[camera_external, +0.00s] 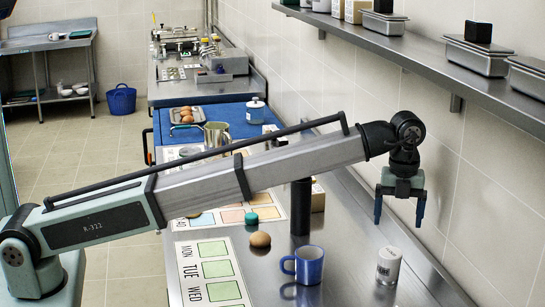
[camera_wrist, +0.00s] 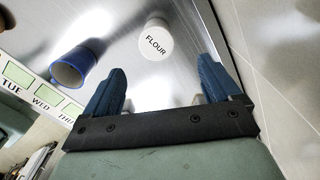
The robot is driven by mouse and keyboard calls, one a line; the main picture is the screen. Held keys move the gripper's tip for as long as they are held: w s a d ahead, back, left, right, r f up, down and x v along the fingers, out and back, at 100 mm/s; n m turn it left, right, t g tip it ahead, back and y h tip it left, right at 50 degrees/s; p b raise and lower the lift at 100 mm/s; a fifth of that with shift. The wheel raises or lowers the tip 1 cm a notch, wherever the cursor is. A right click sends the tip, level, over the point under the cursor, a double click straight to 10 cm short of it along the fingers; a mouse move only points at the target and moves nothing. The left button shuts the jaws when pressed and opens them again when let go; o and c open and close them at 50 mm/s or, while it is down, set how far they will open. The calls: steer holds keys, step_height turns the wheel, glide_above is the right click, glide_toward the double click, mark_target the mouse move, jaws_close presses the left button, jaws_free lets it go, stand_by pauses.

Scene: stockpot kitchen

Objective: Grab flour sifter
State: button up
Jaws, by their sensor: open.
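The flour sifter (camera_external: 388,267) is a small white canister standing upright on the steel counter near its right edge. In the wrist view its round white top (camera_wrist: 157,40) reads "FLOUR". My gripper (camera_external: 399,222) hangs above the counter, higher than the sifter and apart from it, with its two blue fingers spread and nothing between them. In the wrist view the sifter lies beyond the fingertips of my gripper (camera_wrist: 162,72), roughly centred between them.
A blue mug (camera_external: 308,265) stands left of the sifter and also shows in the wrist view (camera_wrist: 72,68). A brown round item (camera_external: 260,240) and a weekday chart (camera_external: 213,270) lie further left. The tiled wall and a shelf (camera_external: 440,50) bound the right side.

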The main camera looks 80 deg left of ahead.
mark_target(390, 252)
step_height(390, 252, down, 8)
steer(key=shift+f, duration=0.15)
steer(key=f, duration=0.4)
steer(key=shift+s+a, duration=0.1)
steer(key=shift+s, duration=0.3)
steer(key=shift+f, duration=0.6)
steer(key=c, duration=1.2)
